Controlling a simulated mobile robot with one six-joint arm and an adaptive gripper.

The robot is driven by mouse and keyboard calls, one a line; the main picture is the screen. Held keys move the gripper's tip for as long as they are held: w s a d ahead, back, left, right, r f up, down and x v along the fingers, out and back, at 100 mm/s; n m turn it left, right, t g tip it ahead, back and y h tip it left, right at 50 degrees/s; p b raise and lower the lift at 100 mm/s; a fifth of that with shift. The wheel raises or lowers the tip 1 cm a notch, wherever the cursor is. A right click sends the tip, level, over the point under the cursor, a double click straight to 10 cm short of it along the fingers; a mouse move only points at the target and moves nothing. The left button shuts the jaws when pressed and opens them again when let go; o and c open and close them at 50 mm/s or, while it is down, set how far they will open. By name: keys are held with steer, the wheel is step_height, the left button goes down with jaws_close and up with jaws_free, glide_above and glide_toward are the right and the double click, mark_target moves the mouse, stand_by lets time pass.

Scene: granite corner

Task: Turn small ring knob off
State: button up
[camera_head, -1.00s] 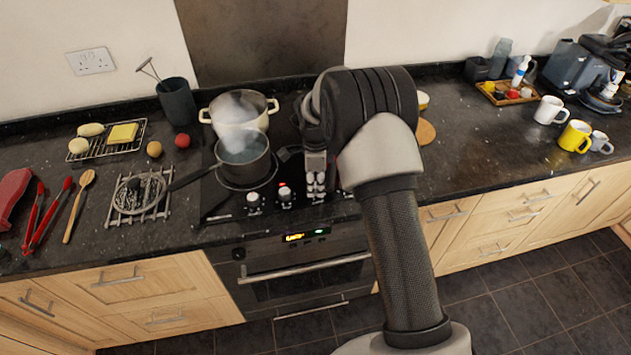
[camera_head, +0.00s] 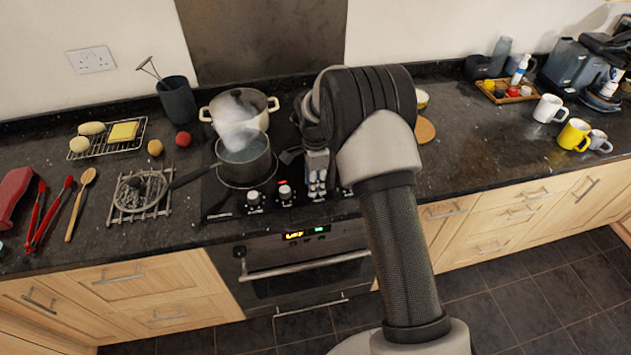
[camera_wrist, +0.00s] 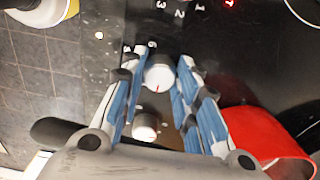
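A white round knob with a red mark (camera_wrist: 159,74) sits between the fingertips of my gripper (camera_wrist: 164,62) in the wrist view. The fingers are spread along its two sides; firm contact cannot be made out. A second white knob (camera_wrist: 145,126) lies nearer my palm. In the head view my gripper (camera_head: 318,186) points down at the right part of the stove's knob row and hides the knob there. Two other knobs, the left one (camera_head: 254,198) and the one beside it (camera_head: 285,192), are in plain sight. Which knob serves the small ring cannot be read.
A steaming dark saucepan (camera_head: 243,160) and a cream pot (camera_head: 240,108) stand on the hob, left of my gripper. A red object (camera_wrist: 262,138) lies close to my right finger in the wrist view. Printed numbers surround the gripped-side knob. The counter to the right has free room.

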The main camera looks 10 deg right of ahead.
steer(key=o, duration=0.4)
